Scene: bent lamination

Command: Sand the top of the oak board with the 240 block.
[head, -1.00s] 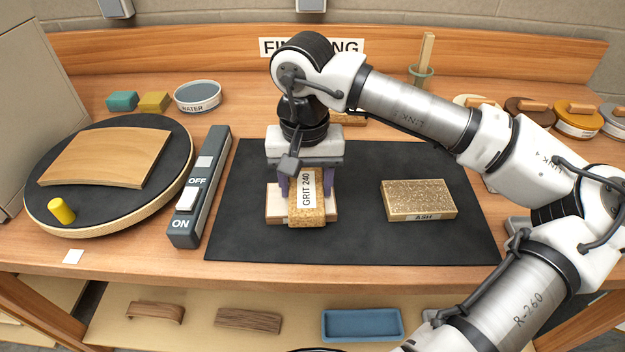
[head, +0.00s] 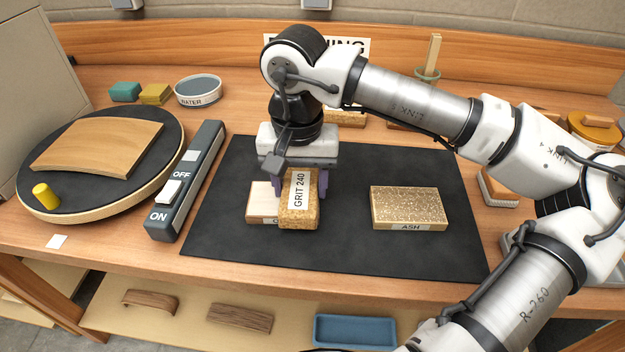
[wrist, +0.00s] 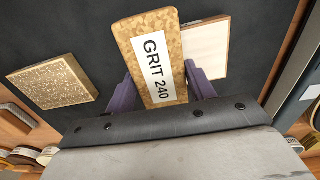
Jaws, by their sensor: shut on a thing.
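My gripper (head: 300,183) is shut on the cork-coloured block labelled GRIT 240 (head: 299,208), with a purple finger on either side; the block also shows in the wrist view (wrist: 150,62). The pale board (head: 260,201) lies on the black mat under or just behind the block. Its label is mostly covered, with only an "O" showing. The block covers the board's right part in the head view, and the left part stays bare. The bare part shows right of the block in the wrist view (wrist: 207,46). Whether block and board touch is hidden.
A speckled board labelled ASH (head: 409,207) lies to the right on the mat (head: 350,255). Left are an ON/OFF switch box (head: 187,180) and a round black-topped table (head: 100,195) with a curved wooden panel (head: 97,147). A water bowl (head: 198,91) stands behind.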

